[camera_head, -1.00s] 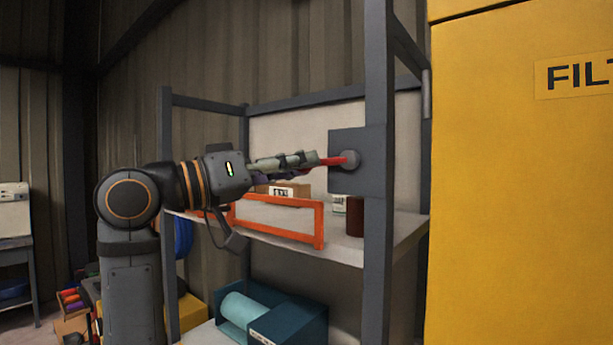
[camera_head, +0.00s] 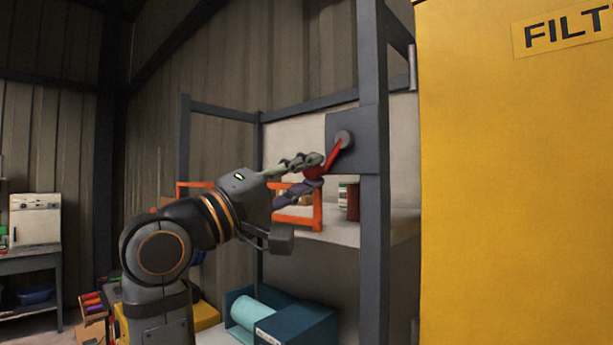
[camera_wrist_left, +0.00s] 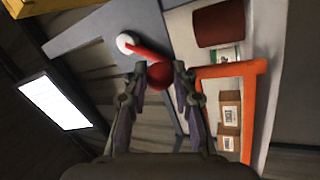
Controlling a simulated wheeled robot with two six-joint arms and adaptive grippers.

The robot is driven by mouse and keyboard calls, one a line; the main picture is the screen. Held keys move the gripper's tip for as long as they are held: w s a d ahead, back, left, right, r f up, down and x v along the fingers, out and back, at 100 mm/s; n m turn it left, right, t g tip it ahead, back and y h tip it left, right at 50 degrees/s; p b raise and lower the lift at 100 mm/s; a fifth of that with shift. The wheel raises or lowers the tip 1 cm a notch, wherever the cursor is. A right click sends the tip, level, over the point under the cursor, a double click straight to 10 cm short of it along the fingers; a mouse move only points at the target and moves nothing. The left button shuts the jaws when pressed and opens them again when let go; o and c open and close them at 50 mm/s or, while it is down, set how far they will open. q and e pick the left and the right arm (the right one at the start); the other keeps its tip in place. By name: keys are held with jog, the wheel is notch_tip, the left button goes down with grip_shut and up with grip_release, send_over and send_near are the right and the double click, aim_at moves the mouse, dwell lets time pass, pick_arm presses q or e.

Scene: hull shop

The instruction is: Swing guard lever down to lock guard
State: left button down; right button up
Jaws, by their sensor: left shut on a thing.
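The red guard lever (camera_head: 334,155) runs from a round grey pivot (camera_head: 345,139) on a grey plate (camera_head: 366,160) fixed to the rack post. It slants down and left from the pivot. My left gripper (camera_head: 316,169) is shut on the lever's knob end. In the left wrist view, the red ball knob (camera_wrist_left: 160,75) sits between the two fingertips, and the lever arm (camera_wrist_left: 143,51) leads to the pale pivot disc. An orange guard frame (camera_head: 317,206) stands along the shelf, partly hidden behind my left gripper. My right gripper is not in view.
The shelf (camera_head: 348,233) carries a dark red can (camera_head: 353,203) and, in the left wrist view, cardboard boxes (camera_wrist_left: 229,113). A large yellow cabinet (camera_head: 510,190) fills the right side. A teal bin (camera_head: 296,322) with a roll sits below.

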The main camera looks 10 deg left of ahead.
pick_arm(q)
jog(key=shift+s+d+f+n+t, duration=0.1)
jog(key=shift+d+f+n+t, duration=0.15)
jog(key=shift+n, duration=0.35)
jog(key=c, duration=1.1)
grip_release()
jog(key=shift+r, duration=0.1)
jog(key=shift+o, duration=0.2)
jog(key=v, duration=1.2)
jog(key=shift+s, duration=0.15)
jog(key=shift+r, duration=0.1)
